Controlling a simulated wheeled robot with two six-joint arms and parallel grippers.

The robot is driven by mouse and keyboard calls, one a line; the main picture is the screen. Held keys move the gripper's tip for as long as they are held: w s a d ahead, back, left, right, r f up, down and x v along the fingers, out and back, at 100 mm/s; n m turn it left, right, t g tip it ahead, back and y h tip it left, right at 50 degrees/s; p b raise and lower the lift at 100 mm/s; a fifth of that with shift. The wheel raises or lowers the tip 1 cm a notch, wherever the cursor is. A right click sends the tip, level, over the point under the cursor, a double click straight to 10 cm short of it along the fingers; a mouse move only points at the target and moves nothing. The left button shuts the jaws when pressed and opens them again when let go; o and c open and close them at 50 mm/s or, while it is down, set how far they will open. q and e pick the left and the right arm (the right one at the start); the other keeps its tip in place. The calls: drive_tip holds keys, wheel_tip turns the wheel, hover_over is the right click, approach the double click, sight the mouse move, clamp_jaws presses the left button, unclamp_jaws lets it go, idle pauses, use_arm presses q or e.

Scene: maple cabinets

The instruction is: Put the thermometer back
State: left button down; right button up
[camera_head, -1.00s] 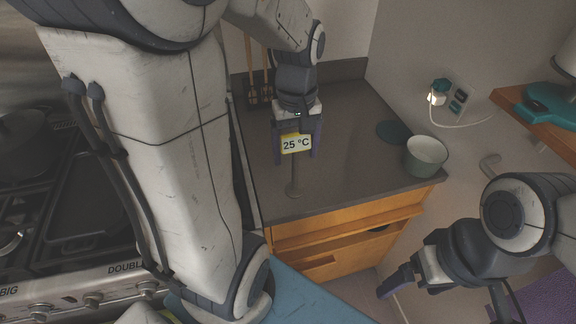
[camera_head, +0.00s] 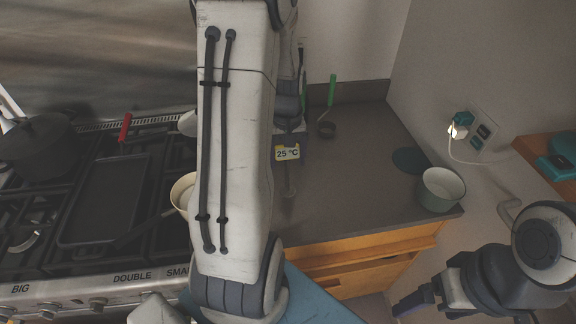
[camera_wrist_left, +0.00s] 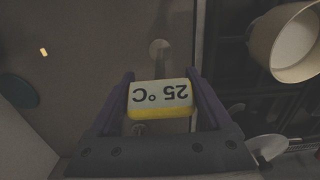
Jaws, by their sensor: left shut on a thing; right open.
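The thermometer (camera_head: 287,154) has a yellow-edged display reading 25 °C and a thin stem that hangs down over the grey counter (camera_head: 350,180). My left gripper (camera_head: 289,142) is shut on its display body, partly hidden behind my own arm. The left wrist view shows the thermometer (camera_wrist_left: 160,97) between the two purple fingers (camera_wrist_left: 162,106), with its text upside down. The stem points away toward the counter. I cannot tell whether its tip touches. My right gripper (camera_head: 412,302) is open and empty at the lower right, in front of the wooden drawers (camera_head: 370,268).
A green-handled ladle (camera_head: 328,127) is at the counter's back. A pale green pot (camera_head: 441,189) and a dark teal disc (camera_head: 408,160) are on the right side. On the stove at left are a cream pot (camera_head: 182,192) and a griddle (camera_head: 105,200). The counter's middle is clear.

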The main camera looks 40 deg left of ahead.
use_arm(q)
wheel_tip(320, 180, down, 4)
drive_tip(key=shift+r+p, duration=0.25)
drive_tip(key=shift+p, duration=0.25)
drive_tip(key=shift+f, duration=0.2)
drive_tip(key=shift+f, duration=0.2)
unclamp_jaws()
drive_tip(key=shift+r, duration=0.1)
drive_tip(key=shift+r, duration=0.25)
wheel_tip(320, 180, up, 12)
drive_tip(key=shift+f+b, duration=0.1)
drive_tip(key=shift+b, duration=0.65)
